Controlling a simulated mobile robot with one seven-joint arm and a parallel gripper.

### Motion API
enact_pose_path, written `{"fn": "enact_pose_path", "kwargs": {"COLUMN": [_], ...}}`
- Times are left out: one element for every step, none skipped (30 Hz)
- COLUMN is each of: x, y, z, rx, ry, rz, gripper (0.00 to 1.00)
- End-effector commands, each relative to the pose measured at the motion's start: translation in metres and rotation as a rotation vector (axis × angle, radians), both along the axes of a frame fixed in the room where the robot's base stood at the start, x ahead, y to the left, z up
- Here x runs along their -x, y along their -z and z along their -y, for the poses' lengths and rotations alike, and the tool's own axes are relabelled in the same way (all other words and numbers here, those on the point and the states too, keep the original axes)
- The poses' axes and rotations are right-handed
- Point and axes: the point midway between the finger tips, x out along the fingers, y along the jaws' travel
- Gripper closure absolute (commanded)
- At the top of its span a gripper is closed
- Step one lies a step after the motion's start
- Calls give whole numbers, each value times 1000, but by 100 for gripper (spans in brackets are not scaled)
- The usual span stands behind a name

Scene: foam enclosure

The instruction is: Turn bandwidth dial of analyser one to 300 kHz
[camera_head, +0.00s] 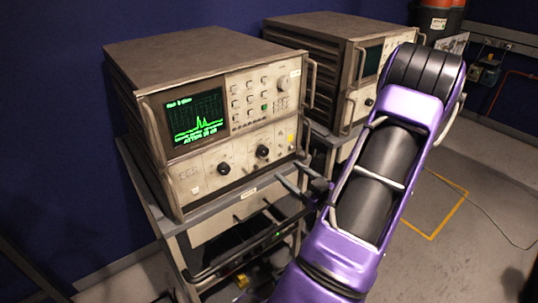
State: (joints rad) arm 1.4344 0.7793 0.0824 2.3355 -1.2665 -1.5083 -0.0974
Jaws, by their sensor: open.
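The nearer analyser (180,65) is a beige box on a metal rack, with a lit green trace on its screen (196,118). Its lower front panel carries two black dials, a left one (224,168) and a right one (262,151). A larger grey knob (283,85) sits at the upper right. The markings are too small to read, so I cannot tell which is the bandwidth dial or its setting. My gripper (291,178) is open, below and right of the right black dial, apart from it. My purple arm hides part of the rack.
A second analyser (325,28) stands behind to the right, partly hidden by my arm. The rack's shelf edge (215,207) and the analyser's front handles (310,85) stick out near my gripper. Grey floor (480,205) is open at right.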

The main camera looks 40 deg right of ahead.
Motion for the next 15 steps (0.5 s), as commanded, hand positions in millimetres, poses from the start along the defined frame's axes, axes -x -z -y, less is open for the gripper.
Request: {"fn": "enact_pose_path", "kwargs": {"x": [-13,-19,-28,-35,-41,-50,-56,-61,-69,-74,-78,-84,-88,-91,-95], "y": [0,0,0,0,0,-1,0,0,0,0,0,0,0,0,0], "z": [0,1,2,3,4,4,5,6,7,7,8,9,9,10,10], "rx": [1,0,0,1,1,0,1,2,1,1,1,1,1,1,2], "ry": [-5,-4,-4,-4,-3,-4,-3,-3,-3,-2,-3,-2,-1,-1,-1], "rz": [0,1,2,0,1,2,1,0,1,0,0,1,0,0,-1], "gripper": [28,28,28,28,28,28,28,28,28,28,28,28,28,28,28]}}
